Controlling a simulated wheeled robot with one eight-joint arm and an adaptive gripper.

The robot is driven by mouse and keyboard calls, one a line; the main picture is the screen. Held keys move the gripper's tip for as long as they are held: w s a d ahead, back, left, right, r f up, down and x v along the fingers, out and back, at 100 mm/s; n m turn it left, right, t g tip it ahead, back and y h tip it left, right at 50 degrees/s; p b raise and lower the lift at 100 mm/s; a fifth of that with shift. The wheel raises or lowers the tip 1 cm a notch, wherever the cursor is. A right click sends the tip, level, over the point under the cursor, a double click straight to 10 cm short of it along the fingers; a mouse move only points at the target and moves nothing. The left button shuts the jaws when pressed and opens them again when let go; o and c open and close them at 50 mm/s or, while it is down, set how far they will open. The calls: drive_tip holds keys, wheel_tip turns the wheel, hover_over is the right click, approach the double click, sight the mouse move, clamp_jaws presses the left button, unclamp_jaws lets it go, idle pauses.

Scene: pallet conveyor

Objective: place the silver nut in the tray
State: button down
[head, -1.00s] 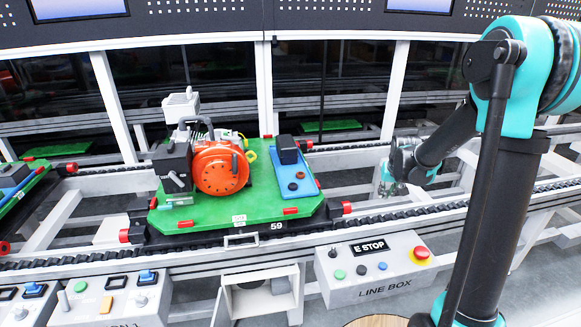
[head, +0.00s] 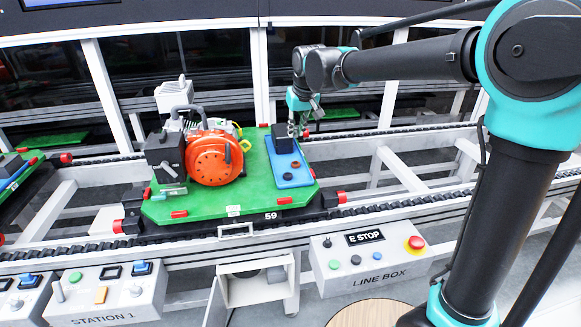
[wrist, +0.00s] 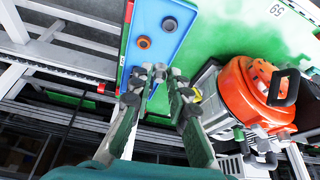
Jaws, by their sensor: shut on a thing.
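The blue tray (head: 300,180) lies on the right part of the green pallet, and it also shows in the wrist view (wrist: 170,50).
An orange and grey engine (head: 212,157) stands on the green pallet (head: 240,203), left of the tray. The conveyor rails (head: 400,205) run across the view. The line box with its E-stop (head: 414,242) is in front. The conveyor right of the pallet is clear.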

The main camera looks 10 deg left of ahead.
sight(295, 182)
wheel_tip(295, 182, down, 19)
drive_tip(key=shift+r, duration=0.2)
idle(0.4)
drive_tip(key=c, duration=1.4)
unclamp_jaws()
drive_tip(key=shift+f, duration=0.1)
drive_tip(key=shift+c, duration=0.2)
drive_tip(key=v, duration=1.2)
drive_tip(key=s+d+f+m, duration=0.1)
drive_tip(key=d+f+m, duration=0.15)
drive_tip(key=d, duration=0.95)
drive_tip(key=s+d+f+m, duration=0.1)
drive_tip(key=s+d+f, duration=0.2)
drive_tip(key=s+d, duration=0.2)
drive_tip(key=s+d+f+m+h, duration=0.1)
drive_tip(key=s+d+f, duration=0.3)
drive_tip(key=d, duration=0.6)
drive_tip(key=s+d+f+m+h, duration=0.1)
drive_tip(key=s+d+f, duration=0.3)
drive_tip(key=s+d, duration=0.4)
drive_tip(key=shift+d+f+m+t, duration=0.2)
drive_tip(key=shift+d+m+t, duration=0.15)
drive_tip(key=shift+m, duration=0.2)
